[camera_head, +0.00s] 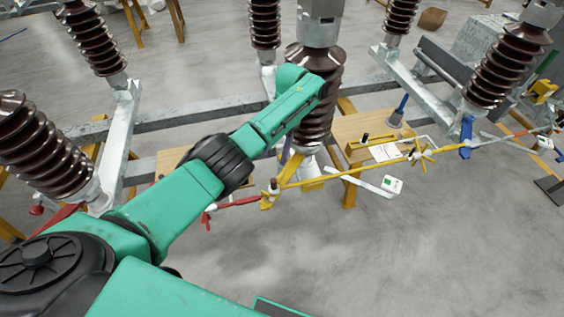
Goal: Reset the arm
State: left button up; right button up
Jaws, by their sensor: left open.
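My left arm is green with black joints and comes in from the lower left to the middle of the head view. Its far end overlaps the central brown ribbed insulator (318,115). My left gripper (287,155) is open and mostly hidden behind the forearm, so its fingertips and its distance from the insulator are hard to tell. I see nothing held in it. My right gripper is out of view.
Several brown insulators stand on grey metal beams (240,104). A yellow and red rod (322,178) with clamps runs below the central insulator. A wooden table (352,127) stands behind it. The grey floor (420,260) at the lower right is clear.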

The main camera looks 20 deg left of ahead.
pick_arm(q)
jog(key=s+d+f+m+t+h, duration=0.25)
jog(key=s+d+f, duration=0.25)
jog(key=s+f, duration=0.45)
jog(key=s+a+r+n+t+y, duration=0.1)
jog(key=s+a+r+n+t, duration=0.3)
jog(key=s+a, duration=0.7)
notch_tip(320, 180, down, 30)
jog(key=s+m+b, duration=0.1)
jog(key=s+b, duration=0.2)
jog(key=b, duration=0.4)
jog(key=s+a+f+b, duration=0.1)
jog(key=s+f+b, duration=0.1)
jog(key=s+f, duration=0.6)
jog(key=s+a+f+g+b, duration=0.1)
jog(key=s+f+b, duration=0.1)
jog(key=s+f, duration=0.6)
notch_tip(320, 180, down, 2)
jog(key=shift+a+f+b, duration=0.25)
jog(key=shift+a+b, duration=0.1)
jog(key=shift+a, duration=0.05)
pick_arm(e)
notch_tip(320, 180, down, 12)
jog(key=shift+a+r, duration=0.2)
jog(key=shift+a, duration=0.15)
